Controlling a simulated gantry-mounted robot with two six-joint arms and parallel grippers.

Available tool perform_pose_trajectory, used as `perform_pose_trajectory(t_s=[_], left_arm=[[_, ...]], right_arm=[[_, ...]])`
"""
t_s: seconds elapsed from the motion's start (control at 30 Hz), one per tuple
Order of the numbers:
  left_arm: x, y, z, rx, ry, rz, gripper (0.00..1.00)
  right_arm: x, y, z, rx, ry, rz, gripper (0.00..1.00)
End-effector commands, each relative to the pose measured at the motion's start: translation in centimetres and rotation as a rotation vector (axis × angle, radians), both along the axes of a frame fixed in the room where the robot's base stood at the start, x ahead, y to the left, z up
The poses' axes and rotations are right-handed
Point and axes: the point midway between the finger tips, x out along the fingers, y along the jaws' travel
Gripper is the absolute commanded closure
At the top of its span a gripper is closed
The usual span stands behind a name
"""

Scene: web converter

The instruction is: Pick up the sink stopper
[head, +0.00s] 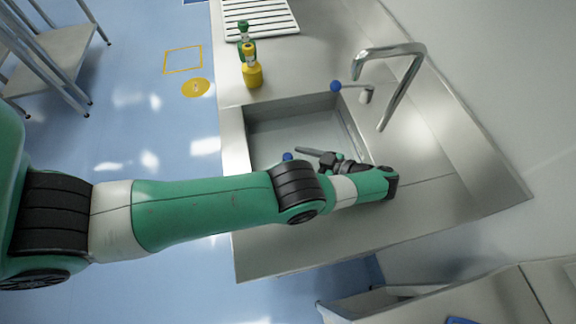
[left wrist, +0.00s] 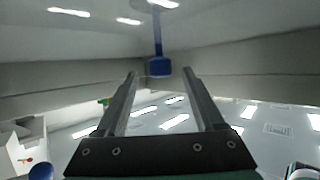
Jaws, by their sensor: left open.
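A small blue knob, which looks like the sink stopper (head: 287,157), shows in the sink basin just left of my left gripper (head: 309,157) in the head view. In the left wrist view, a blue block with a thin blue stem, apparently the stopper (left wrist: 159,67), appears between and beyond the tips of my left gripper (left wrist: 160,80). The two fingers are apart, with nothing held between them. I cannot tell the exact gap from the tips to the stopper. My left forearm hides the basin's near part. My right gripper is in neither view.
The steel sink basin (head: 290,122) is set in a steel counter (head: 300,249). A yellow bottle (head: 252,73) and a green bottle (head: 244,38) stand left of the basin's far end.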

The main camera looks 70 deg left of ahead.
Motion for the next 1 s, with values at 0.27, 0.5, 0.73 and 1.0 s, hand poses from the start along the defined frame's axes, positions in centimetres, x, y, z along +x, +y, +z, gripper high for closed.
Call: perform_pose_trajectory(t_s=[0.27,0.5,0.73,1.0], left_arm=[[-0.7,0.9,-0.3,0.001,0.001,0.0,0.3],[-2.3,2.8,-1.0,0.001,0.002,0.003,0.3],[-3.7,4.7,-2.3,0.0,0.0,0.001,0.3],[-3.8,4.9,-2.4,0.001,0.001,0.0,0.34]], right_arm=[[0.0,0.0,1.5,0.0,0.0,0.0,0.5],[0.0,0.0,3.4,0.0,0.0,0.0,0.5],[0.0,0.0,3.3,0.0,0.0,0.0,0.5],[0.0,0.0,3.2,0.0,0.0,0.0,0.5]])
